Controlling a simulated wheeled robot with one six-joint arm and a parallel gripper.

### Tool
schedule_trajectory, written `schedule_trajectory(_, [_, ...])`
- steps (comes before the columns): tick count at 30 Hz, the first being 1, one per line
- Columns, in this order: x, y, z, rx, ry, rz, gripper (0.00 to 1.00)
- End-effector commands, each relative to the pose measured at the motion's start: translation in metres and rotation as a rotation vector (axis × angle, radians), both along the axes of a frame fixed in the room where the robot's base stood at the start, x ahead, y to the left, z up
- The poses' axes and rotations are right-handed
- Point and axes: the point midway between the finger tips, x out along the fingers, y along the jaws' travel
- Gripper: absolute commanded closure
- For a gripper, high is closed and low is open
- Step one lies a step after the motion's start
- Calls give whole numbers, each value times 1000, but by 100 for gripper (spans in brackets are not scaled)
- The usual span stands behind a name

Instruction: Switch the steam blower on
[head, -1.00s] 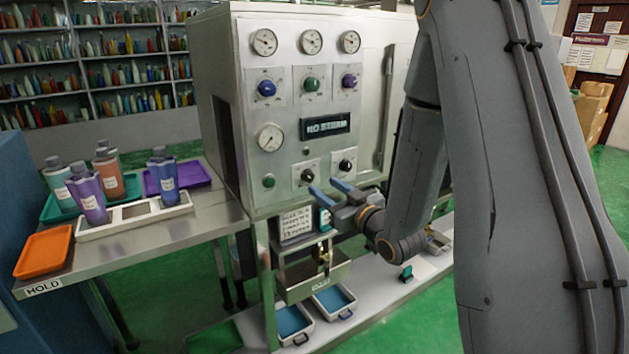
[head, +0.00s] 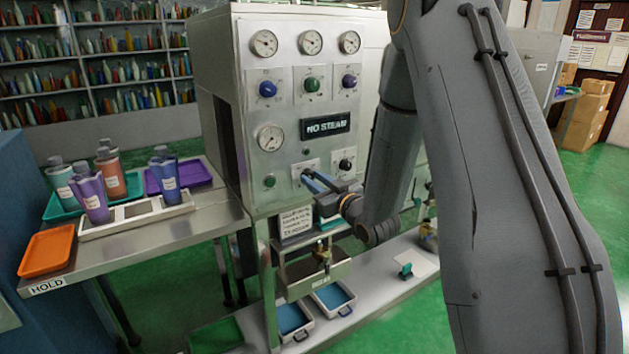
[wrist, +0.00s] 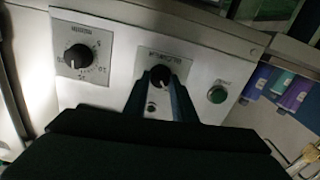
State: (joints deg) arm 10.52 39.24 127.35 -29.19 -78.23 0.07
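The machine's lower front panel has a small black knob (wrist: 160,75) on a pale labelled plate; its label is too blurred to read. In the wrist view my gripper (wrist: 161,84) is open, one finger on each side of this knob. I cannot tell if the fingers touch it. In the head view my gripper (head: 308,177) reaches the same plate from the right and largely hides the knob. The display (head: 326,125) above reads "NO STEAM".
A green button (head: 269,181) and a second black knob (head: 345,165) flank the plate. Dials and coloured knobs sit higher. A hanging notice (head: 295,222) and a metal fixture are below the gripper. A side table (head: 215,222) with bottles and trays stands left.

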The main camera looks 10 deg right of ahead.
Motion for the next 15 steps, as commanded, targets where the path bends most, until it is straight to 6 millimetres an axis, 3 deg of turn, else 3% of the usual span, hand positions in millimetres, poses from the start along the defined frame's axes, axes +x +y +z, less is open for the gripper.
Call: schedule_trajectory(15, [0,0,0,118,38,0,98])
